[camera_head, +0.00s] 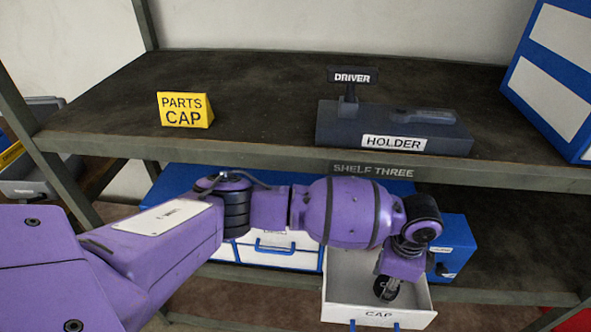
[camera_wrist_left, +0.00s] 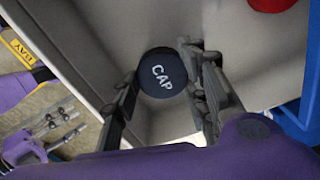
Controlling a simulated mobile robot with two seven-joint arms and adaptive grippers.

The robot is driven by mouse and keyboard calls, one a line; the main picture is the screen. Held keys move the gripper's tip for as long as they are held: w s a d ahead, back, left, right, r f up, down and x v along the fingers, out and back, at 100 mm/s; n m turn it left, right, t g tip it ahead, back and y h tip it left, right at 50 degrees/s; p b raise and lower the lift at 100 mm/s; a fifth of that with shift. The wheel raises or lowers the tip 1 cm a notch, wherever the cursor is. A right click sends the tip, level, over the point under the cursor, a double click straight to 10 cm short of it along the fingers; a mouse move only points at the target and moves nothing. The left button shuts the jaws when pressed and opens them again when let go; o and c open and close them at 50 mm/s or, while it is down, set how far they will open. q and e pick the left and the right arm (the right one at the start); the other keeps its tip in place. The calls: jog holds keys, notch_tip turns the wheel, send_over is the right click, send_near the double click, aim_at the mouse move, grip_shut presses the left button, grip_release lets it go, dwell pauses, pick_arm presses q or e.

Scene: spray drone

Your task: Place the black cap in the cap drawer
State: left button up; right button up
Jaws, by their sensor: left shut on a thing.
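The black cap (camera_wrist_left: 163,75), round and marked "CAP", sits between the fingers of my left gripper (camera_wrist_left: 158,82) in the left wrist view. My left gripper is shut on it. In the head view the left gripper (camera_head: 386,289) points down into the open white cap drawer (camera_head: 345,312), labelled "CAP", below the shelf. The drawer's pale walls (camera_wrist_left: 82,35) surround the cap in the wrist view. I cannot tell whether the cap touches the drawer floor. The cap is not clearly visible in the head view.
Above, the dark shelf labelled "SHELF THREE" (camera_head: 280,160) bears a yellow "PARTS CAP" sign (camera_head: 185,110) and a dark holder (camera_head: 340,122). A blue-and-white box (camera_head: 553,75) stands at the right. A blue cabinet (camera_head: 458,236) is beside the drawer. A red thing (camera_wrist_left: 270,3) shows at the wrist view's top.

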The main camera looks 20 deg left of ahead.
pick_arm(q)
jog(key=shift+f, duration=1.5)
jog(key=shift+f, duration=0.2)
jog(key=o, duration=1)
jog(key=shift+c, duration=0.2)
jog(key=shift+r, duration=0.1)
notch_tip(320, 180, up, 12)
jog(key=shift+p, duration=0.4)
jog(key=shift+r, duration=0.1)
